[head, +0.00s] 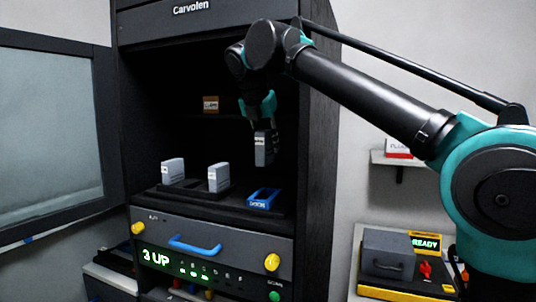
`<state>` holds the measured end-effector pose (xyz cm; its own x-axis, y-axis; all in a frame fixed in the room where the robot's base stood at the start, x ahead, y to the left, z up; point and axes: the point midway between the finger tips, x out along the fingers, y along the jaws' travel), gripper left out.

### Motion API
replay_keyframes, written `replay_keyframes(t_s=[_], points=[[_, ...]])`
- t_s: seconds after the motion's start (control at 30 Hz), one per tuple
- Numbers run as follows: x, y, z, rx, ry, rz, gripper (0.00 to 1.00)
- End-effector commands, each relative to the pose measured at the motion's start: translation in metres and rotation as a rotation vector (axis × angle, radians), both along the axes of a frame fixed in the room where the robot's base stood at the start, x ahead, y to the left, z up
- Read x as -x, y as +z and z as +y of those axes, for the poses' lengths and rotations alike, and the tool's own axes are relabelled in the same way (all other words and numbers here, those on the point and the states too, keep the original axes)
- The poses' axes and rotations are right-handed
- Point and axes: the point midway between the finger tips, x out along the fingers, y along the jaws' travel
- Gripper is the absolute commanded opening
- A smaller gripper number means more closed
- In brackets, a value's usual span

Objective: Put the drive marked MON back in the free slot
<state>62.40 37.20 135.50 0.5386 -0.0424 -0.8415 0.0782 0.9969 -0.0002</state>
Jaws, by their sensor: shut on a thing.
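My gripper (262,118) points down inside the open dark cabinet and is shut on a grey drive (264,149). The drive hangs upright in the air, clear of the shelf. A dark label shows on it, too small to read, so I cannot tell whether it says MON. Below it, at the right of the shelf, is an empty blue-rimmed slot (264,198). A gap separates the drive from this slot. Two other light grey drives, one at the left (172,173) and one in the middle (219,177), stand upright in dark holders.
The cabinet's right side wall (318,170) stands close to my gripper. Below the shelf is a drawer front with a blue handle (194,246), yellow knobs and a green "3 UP" display. A small box (211,103) sits farther back. A "READY" unit (400,255) stands at lower right.

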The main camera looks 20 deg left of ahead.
Motion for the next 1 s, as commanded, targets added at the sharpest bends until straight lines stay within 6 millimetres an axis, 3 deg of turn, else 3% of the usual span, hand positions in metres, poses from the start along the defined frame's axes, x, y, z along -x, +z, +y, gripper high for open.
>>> replay_keyframes(t_s=[0.6,1.0], points=[[0.000,0.027,0.000,0.000,0.000,0.000,0.00],[0.000,0.029,0.000,0.000,0.000,0.000,0.00]])
